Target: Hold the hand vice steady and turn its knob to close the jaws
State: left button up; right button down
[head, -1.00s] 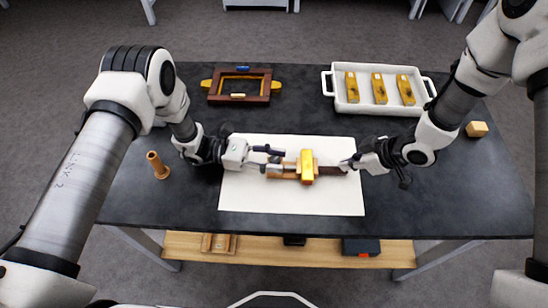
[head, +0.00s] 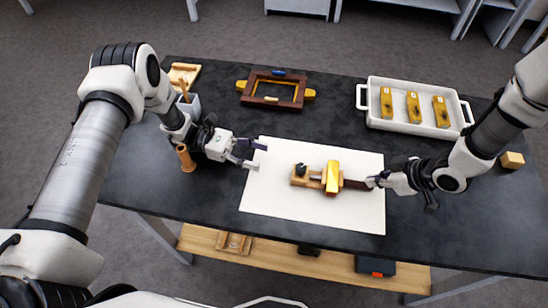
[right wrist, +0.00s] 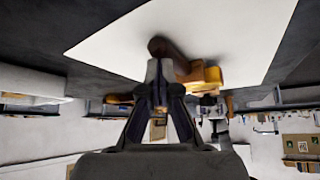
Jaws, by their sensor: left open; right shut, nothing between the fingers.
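The hand vice (head: 313,183) lies on the white sheet (head: 285,208). It has a wooden body, a black knob (head: 301,169) at its left end and a dark brown handle (head: 355,184) to the right. A gold block (head: 333,178) sits across its middle. My left gripper (head: 258,156) is open and empty, left of the knob and apart from it. My right gripper (head: 374,182) is shut at the handle's right end, with nothing between its fingers. In the right wrist view its fingertips (right wrist: 160,72) are close to the brown handle (right wrist: 166,48); contact is unclear.
A white tray (head: 368,112) with gold blocks stands at the back right. A brown frame (head: 276,75) lies at the back. A wooden peg (head: 186,158) stands beside my left arm, near a light cup (head: 190,106). A small yellow block (head: 512,160) is far right.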

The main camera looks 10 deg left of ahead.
dwell(0.4)
jog(key=shift+w+r, duration=0.1)
jog(key=shift+r, duration=2.85)
jog(key=v, duration=1.2)
jog(key=shift+d, duration=0.1)
